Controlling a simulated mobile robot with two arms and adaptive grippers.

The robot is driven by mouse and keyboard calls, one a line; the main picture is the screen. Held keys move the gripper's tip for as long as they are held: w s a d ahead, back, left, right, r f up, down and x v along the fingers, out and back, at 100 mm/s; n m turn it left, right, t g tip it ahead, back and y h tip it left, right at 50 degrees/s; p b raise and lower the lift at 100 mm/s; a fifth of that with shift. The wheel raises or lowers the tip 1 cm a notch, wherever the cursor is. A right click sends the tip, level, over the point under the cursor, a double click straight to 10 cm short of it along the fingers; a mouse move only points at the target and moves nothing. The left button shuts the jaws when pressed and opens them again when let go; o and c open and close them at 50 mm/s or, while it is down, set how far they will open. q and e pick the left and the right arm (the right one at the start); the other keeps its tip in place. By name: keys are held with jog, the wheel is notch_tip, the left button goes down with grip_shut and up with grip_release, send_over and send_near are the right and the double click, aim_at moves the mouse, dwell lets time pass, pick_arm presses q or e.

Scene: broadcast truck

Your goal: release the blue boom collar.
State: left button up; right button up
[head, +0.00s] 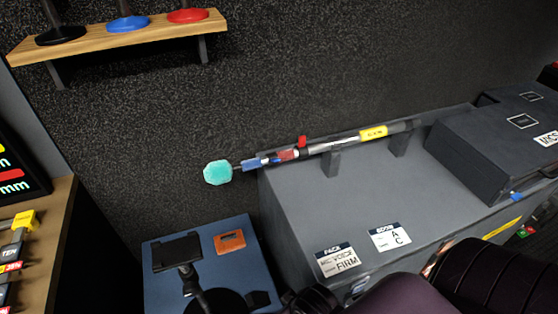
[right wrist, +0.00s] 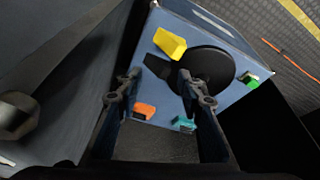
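A boom pole (head: 335,143) lies along the back of a grey case in the head view, held by dark brackets. The blue boom collar (head: 251,165) is near its left end, beside a teal foam tip (head: 217,172). A red collar (head: 288,155) with a raised red knob and a yellow label (head: 373,133) sit farther right on the pole. My right gripper (right wrist: 158,88) is open and empty in the right wrist view, above a blue box and away from the collar. My left gripper is not seen. Whether the blue collar is locked is too small to tell.
The blue box (head: 165,297) carries a black disc (right wrist: 208,70), a yellow piece (right wrist: 170,43) and an orange block (head: 229,241). A dark flat-headed stand (head: 177,252) rises there. The grey case (head: 300,205) has labels. A wooden shelf (head: 160,30) hangs upper left.

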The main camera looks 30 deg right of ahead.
jog(key=w+d+r+t, duration=0.1)
jog(key=w+r+t, duration=0.2)
jog(key=w+r, duration=0.45)
jog(key=m+t+h+p, duration=0.1)
jog(key=m+t+h, duration=0.4)
jog(key=t, duration=0.6)
send_near(275, 160)
jog(key=w+d, duration=0.1)
jog(key=p+x, duration=0.1)
jog(key=x, duration=0.6)
jog(key=shift+w+f, duration=0.25)
jog(key=shift+f, duration=0.05)
jog(key=shift+d, duration=0.1)
